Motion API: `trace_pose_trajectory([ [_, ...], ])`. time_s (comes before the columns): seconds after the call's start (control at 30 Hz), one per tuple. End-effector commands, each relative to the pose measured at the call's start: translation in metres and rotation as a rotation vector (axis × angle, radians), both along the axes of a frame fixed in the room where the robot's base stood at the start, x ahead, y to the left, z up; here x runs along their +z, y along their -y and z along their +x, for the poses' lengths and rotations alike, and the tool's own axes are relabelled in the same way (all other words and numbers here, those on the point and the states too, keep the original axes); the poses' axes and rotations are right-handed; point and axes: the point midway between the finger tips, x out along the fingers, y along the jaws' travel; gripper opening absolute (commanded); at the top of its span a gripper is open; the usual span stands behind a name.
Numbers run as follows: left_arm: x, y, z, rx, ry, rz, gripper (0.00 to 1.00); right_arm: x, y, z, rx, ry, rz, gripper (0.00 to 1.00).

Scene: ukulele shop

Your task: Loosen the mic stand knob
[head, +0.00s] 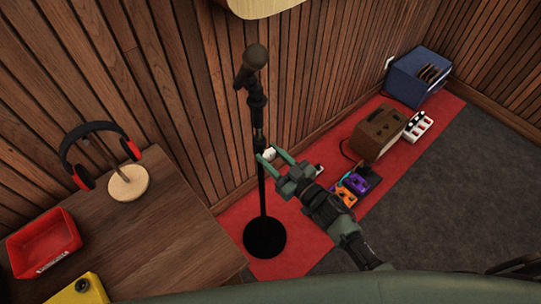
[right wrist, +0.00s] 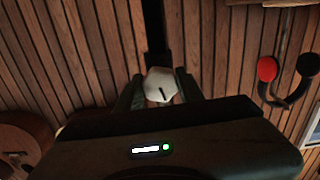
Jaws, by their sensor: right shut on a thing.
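The black mic stand (head: 262,185) stands upright on a round black base, with a microphone (head: 254,60) at its top. The knob (head: 269,154) is a small white piece at the side of the pole, partway up. My right gripper (head: 271,157) is shut on the knob, with a green finger on each side of it. In the right wrist view the white knob (right wrist: 160,85), with a dark line on its face, sits between the fingertips, and the dark pole (right wrist: 154,30) rises behind it. My left gripper is not in view.
A wooden table (head: 175,235) at the left holds headphones on a stand (head: 128,183), a red tray (head: 42,243) and a yellow item (head: 78,290). Grey floor lies open at right.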

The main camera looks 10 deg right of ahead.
Motion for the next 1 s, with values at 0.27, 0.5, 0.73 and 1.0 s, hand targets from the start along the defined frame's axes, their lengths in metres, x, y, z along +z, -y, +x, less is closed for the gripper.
trace_pose_trajectory([
  [0.27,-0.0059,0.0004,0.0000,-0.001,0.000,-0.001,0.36,-0.0019,0.0004,-0.0004,0.001,0.110,-0.169,0.00],
  [0.5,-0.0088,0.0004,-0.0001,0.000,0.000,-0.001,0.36,-0.0013,0.0004,-0.0003,0.000,0.176,-0.266,0.00],
  [0.73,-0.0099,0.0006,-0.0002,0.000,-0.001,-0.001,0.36,-0.0009,0.0004,-0.0003,0.000,0.203,-0.307,0.00],
  [1.0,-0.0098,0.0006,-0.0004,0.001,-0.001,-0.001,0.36,-0.0009,0.0004,-0.0003,0.000,0.207,-0.313,0.00],
])
